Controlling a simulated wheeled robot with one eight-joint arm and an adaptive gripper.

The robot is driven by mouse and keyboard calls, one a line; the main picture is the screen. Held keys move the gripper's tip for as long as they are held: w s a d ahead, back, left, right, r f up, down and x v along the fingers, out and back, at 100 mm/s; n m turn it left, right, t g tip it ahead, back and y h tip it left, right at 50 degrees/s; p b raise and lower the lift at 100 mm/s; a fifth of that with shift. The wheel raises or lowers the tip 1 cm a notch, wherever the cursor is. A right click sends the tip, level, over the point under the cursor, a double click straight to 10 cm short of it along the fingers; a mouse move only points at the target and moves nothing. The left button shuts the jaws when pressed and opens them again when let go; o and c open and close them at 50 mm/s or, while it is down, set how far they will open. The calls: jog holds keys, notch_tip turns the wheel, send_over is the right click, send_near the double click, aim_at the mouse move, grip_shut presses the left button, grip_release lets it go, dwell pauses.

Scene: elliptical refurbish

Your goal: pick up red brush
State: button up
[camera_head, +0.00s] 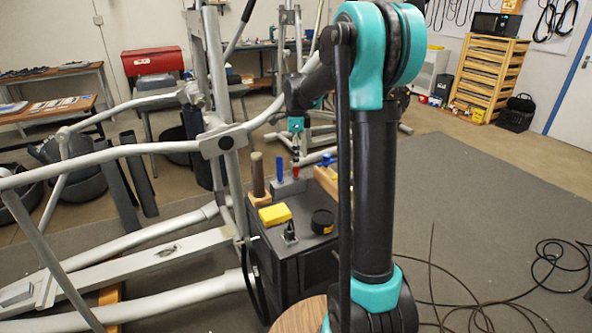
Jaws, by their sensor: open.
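A small red item (295,170), which looks like the red brush, stands upright in a grey holder (289,189) on a dark cabinet. A blue-handled item (280,167) stands just left of it. My gripper (296,156) points down directly above the red item, at or very near its top. It is open; its fingers are small and dark here, and I cannot tell whether they touch or surround the item. The lower part of the red item is hidden in the holder.
The dark cabinet top (305,243) also holds a yellow object (274,215), a black round object (322,221) and a brown cylinder (257,175). The grey elliptical machine frame (120,152) stands close on the left. Black cables (545,265) lie on the floor at right.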

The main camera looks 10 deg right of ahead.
aim_at(296, 171)
jog(key=shift+f, duration=1.2)
grip_shut()
jog(key=shift+r, duration=0.1)
